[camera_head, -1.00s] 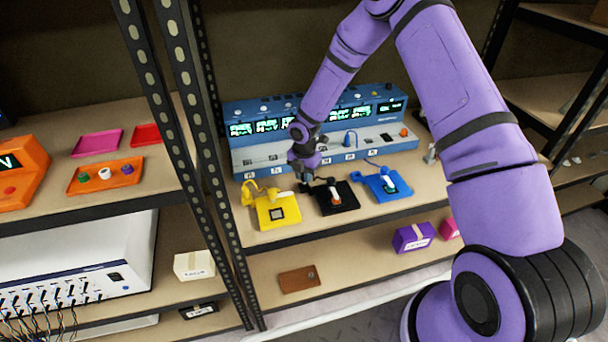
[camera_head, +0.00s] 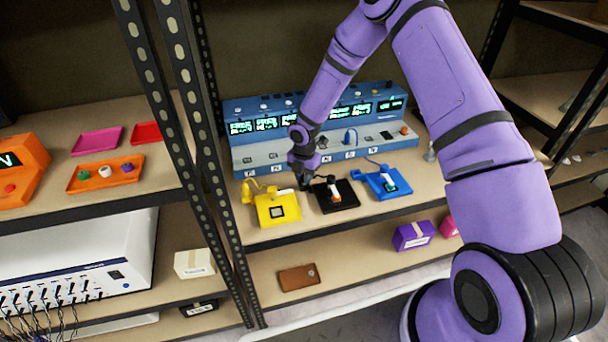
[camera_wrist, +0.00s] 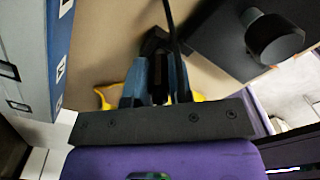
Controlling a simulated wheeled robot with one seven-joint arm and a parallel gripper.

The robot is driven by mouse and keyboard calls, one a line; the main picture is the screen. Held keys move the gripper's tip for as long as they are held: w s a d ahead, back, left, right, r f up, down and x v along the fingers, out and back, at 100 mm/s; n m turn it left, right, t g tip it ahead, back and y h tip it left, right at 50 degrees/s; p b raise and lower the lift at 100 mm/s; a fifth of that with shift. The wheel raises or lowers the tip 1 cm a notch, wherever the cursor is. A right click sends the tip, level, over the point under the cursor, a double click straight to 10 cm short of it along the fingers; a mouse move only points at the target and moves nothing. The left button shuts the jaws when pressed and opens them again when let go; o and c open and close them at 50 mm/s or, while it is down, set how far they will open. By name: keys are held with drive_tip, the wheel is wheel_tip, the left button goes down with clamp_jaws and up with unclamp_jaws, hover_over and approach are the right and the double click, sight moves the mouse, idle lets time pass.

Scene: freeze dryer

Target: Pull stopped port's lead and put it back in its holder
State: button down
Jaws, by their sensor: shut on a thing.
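A blue instrument (camera_head: 270,155) with a row of lit screens and a pale sloped port panel stands at the back of the shelf. My gripper (camera_head: 305,184) is low over the shelf in front of it, just left of the black holder (camera_head: 345,205). In the wrist view my gripper (camera_wrist: 160,85) is shut on the black lead (camera_wrist: 172,22), whose cord runs up between the fingers. The black holder also shows there (camera_wrist: 222,48) at upper right, apart from the fingers. The held plug's tip is hidden.
A yellow holder (camera_head: 289,214) with a yellow lead beside it is to the left of my gripper. A blue holder (camera_head: 404,183) is to the right. A black shelf post (camera_head: 205,130) stands at left. The shelf's front edge is close.

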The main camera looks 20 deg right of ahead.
drive_tip(key=shift+f, duration=0.5)
drive_tip(key=c, duration=0.9)
unclamp_jaws()
drive_tip(key=shift+c, duration=0.2)
wheel_tip(320, 180, up, 11)
drive_tip(key=shift+f, duration=0.1)
drive_tip(key=shift+s, duration=0.15)
